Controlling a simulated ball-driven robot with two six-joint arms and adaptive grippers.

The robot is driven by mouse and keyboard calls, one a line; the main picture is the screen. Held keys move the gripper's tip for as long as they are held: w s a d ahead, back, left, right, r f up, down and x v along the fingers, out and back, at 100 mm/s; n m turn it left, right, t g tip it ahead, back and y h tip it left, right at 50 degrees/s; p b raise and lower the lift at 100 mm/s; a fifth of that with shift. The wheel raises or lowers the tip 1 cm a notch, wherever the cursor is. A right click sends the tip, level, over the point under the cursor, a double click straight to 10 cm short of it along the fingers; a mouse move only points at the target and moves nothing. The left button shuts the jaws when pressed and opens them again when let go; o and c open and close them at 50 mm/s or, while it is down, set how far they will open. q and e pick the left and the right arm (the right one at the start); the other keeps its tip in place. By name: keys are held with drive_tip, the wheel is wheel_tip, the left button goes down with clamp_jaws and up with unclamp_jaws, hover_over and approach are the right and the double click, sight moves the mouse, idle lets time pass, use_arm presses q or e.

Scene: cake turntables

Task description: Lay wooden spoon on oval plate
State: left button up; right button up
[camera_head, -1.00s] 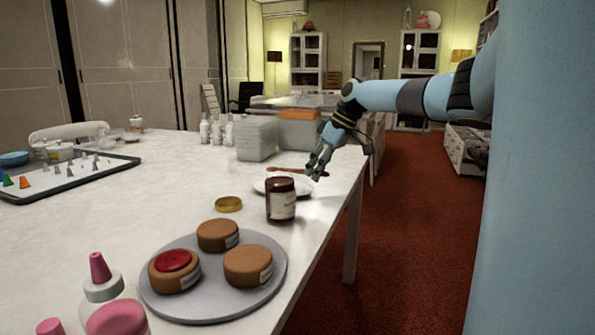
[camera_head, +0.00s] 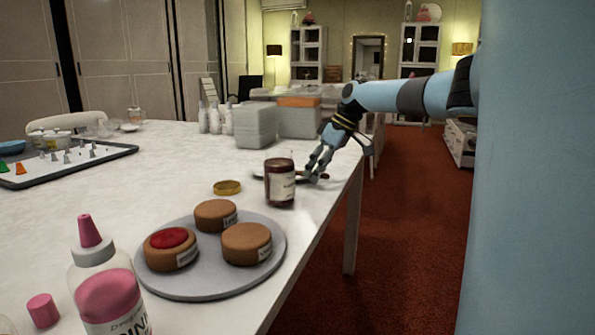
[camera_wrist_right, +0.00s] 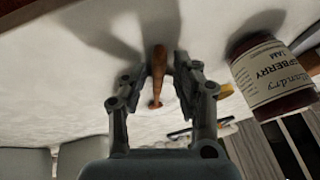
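The wooden spoon (camera_wrist_right: 158,78) is a thin brown stick between the fingers of my right gripper (camera_wrist_right: 162,68) in the right wrist view. The fingers stand apart with a gap around it. In the head view my right gripper (camera_head: 314,178) is low at the table's right side, just right of the jam jar. A pale plate (camera_head: 257,178) shows as a sliver left of the jar, which hides most of it. I cannot tell whether the spoon touches the plate. My left gripper is not in view.
The raspberry jam jar (camera_head: 281,190) stands close beside the right gripper, also in the wrist view (camera_wrist_right: 272,75). The table's right edge is close.

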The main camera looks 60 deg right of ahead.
drive_tip(key=shift+o, duration=0.6)
wheel_tip(320, 180, up, 8)
drive_tip(key=shift+s+d+r, duration=0.1)
drive_tip(key=shift+r, duration=0.9)
